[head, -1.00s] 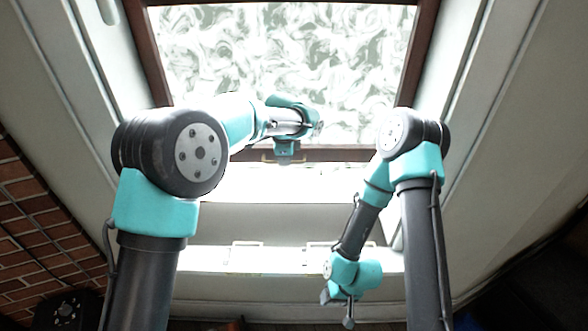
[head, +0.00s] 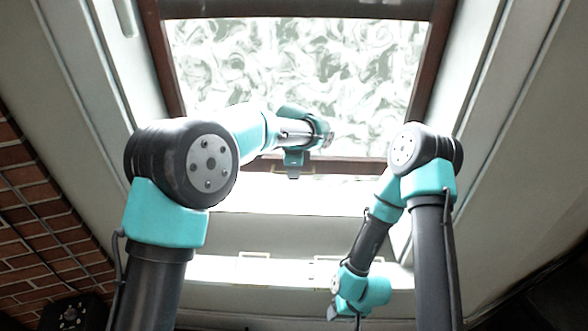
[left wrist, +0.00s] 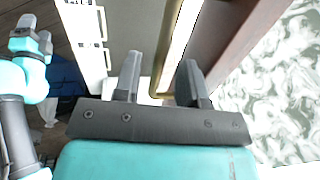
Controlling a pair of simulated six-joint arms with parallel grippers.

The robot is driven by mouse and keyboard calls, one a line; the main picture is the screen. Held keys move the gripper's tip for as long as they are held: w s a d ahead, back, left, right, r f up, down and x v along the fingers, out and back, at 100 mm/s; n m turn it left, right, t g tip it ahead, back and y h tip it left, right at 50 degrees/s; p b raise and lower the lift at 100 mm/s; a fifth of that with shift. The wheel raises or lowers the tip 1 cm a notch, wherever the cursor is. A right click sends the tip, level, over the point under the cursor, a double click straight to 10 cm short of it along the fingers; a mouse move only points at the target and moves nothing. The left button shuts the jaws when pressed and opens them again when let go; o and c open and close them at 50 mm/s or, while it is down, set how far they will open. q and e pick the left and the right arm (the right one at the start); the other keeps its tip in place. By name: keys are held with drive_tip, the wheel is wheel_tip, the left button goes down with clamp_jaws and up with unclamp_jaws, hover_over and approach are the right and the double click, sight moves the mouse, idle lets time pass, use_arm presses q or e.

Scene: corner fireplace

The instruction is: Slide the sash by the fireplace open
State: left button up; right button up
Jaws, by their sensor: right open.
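The sash is a brown frame with a bottom rail (head: 350,169) around pale swirl-patterned glass (head: 290,60) at the top of the head view. Its glass also shows at right in the left wrist view (left wrist: 285,95). My left gripper (head: 294,172) is at the sash's bottom rail, beside a thin brass handle (head: 262,167). In the left wrist view my left gripper's fingers (left wrist: 160,85) stand apart, with the brass bar (left wrist: 170,65) between them; contact is not clear. My right gripper (head: 345,313) hangs low, empty and away from the sash; its fingers are partly cut off.
White sloping reveals flank the window. A pale ledge (head: 225,268) with small rectangular handles lies below it. A brick wall (head: 30,220) is at the left, with a dark round-faced object (head: 70,315) at its foot. Free room lies between my arms.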

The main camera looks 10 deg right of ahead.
use_arm(q)
drive_tip(key=s+r, duration=0.3)
drive_tip(key=r, duration=1.4)
drive_tip(key=shift+a, duration=0.35)
drive_tip(key=s+a+f+n+g+h, duration=0.15)
drive_tip(key=f+n, duration=0.25)
drive_tip(key=f, duration=0.8)
drive_tip(key=s+a+f+n+h, duration=0.1)
drive_tip(key=a+f+n+h, duration=0.2)
drive_tip(key=f, duration=0.8)
drive_tip(key=s+a+f+n, duration=0.8)
drive_tip(key=f+n, duration=0.1)
drive_tip(key=f, duration=0.4)
drive_tip(key=s+a+f+n, duration=0.2)
drive_tip(key=s+a+f, duration=0.3)
drive_tip(key=s+a, duration=0.1)
drive_tip(key=s+a+f+n+y, duration=0.1)
drive_tip(key=s+a+f, duration=0.3)
drive_tip(key=a, duration=0.5)
drive_tip(key=s+a+f+n, duration=0.3)
drive_tip(key=s+a+f, duration=0.2)
drive_tip(key=s+a, duration=0.3)
drive_tip(key=shift+a+f, duration=0.2)
drive_tip(key=shift+f, duration=0.1)
drive_tip(key=shift+s, duration=0.1)
